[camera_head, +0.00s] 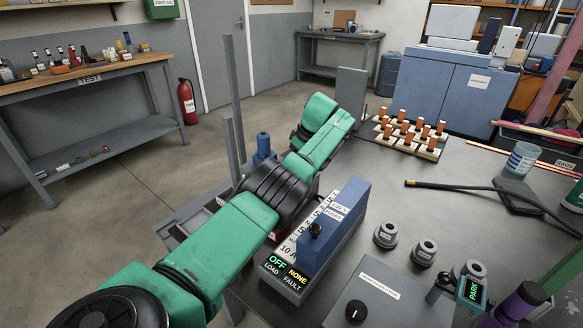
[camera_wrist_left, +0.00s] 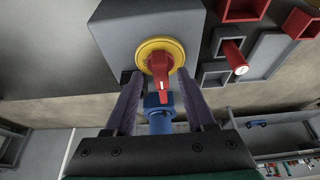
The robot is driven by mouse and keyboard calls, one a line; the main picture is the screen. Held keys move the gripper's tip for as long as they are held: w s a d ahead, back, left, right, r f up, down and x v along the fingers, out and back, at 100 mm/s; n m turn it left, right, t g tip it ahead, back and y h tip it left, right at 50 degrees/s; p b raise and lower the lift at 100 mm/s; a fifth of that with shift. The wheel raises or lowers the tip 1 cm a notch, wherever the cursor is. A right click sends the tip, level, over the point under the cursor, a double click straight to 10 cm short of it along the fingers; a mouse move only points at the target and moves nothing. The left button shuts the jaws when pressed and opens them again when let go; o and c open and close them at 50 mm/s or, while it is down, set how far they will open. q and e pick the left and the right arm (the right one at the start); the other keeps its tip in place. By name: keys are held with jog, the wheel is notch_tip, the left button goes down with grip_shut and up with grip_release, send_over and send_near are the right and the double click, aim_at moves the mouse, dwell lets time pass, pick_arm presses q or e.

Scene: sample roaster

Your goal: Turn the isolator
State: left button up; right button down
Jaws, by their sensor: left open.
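The isolator shows in the left wrist view as a red rotary handle (camera_wrist_left: 160,66) on a round yellow plate (camera_wrist_left: 176,46), on the front of a grey box (camera_wrist_left: 120,30). The handle's grip, with a white mark at its end, points down in that picture, toward my gripper. My left gripper (camera_wrist_left: 159,80) is open, its two dark fingers on either side of the lower end of the handle. I cannot tell whether they touch it. In the head view my green left arm hides this gripper, and the isolator cannot be made out.
A blue fitting (camera_wrist_left: 158,112) shows below the handle, between the fingers. Red-lined holders (camera_wrist_left: 240,10) are right of the box. In the head view, a blue-grey control unit (camera_head: 322,235) reading OFF stands beside my left arm, and a tray of orange-topped pieces (camera_head: 408,144) lies farther back.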

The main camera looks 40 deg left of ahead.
pick_arm(q)
jog(key=p+v, duration=0.2)
jog(key=v, duration=1)
jog(key=shift+d+r, duration=0.2)
jog(key=shift+r, duration=0.15)
jog(key=shift+f, duration=0.1)
